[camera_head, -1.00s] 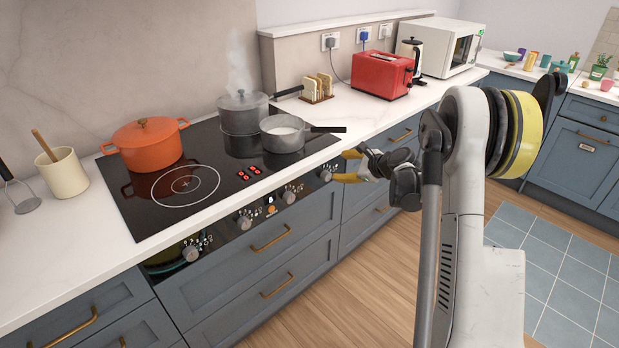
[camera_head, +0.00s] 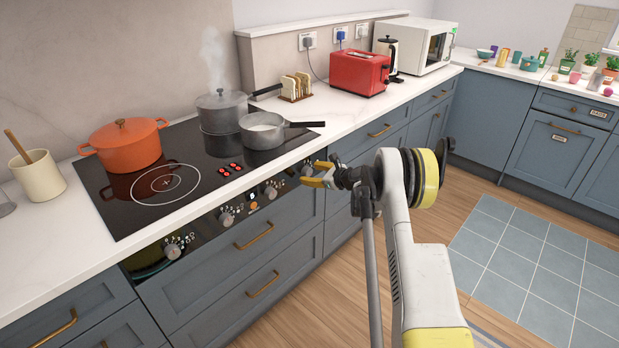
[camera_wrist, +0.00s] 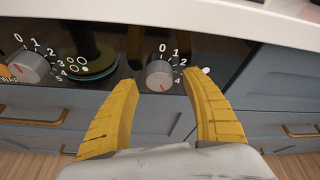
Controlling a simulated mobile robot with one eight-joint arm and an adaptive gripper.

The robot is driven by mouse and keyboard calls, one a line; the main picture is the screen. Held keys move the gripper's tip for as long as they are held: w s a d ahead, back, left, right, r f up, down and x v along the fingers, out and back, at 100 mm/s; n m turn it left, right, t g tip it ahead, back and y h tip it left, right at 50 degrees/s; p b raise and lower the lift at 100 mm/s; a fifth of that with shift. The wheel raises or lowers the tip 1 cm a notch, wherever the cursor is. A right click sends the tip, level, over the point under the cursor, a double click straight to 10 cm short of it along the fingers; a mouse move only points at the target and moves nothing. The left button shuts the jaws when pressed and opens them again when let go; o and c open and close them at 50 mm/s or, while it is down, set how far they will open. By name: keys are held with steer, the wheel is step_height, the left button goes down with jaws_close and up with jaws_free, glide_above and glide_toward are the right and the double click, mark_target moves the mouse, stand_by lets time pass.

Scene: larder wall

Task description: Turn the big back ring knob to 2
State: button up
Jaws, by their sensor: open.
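The hob's front panel carries a row of grey knobs. The rightmost knob (camera_head: 307,170) is beside my gripper (camera_head: 314,175). In the wrist view this knob (camera_wrist: 159,74) sits ahead, between the tips of my open yellow fingers; I cannot tell whether they touch it. The small ring symbols are too unclear to match a knob to the big back ring.
On the black hob (camera_head: 110,205) stand an orange casserole (camera_head: 127,147), a steaming grey pot (camera_head: 218,112) and an open saucepan (camera_head: 262,135) whose handle points right. The white worktop edge overhangs the panel. Blue drawers with brass handles (camera_head: 254,237) lie below. The floor is clear.

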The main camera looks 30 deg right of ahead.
steer(key=shift+w+a+f, duration=0.1)
steer(key=shift+w+f, duration=0.05)
steer(key=shift+w, duration=0.3)
steer(key=shift+c, duration=0.5)
steer(key=c, duration=1.1)
steer(key=n+t+h+b, duration=0.1)
steer(key=n, duration=0.1)
steer(key=shift+n+h, duration=0.4)
steer(key=n+t+h, duration=0.1)
steer(key=n, duration=0.2)
steer(key=n+t+h, duration=0.1)
steer(key=n, duration=0.3)
steer(key=shift+t, duration=0.4)
steer(key=shift+n+t+h, duration=0.3)
steer(key=shift+n+t, duration=0.5)
steer(key=shift+n, duration=1.2)
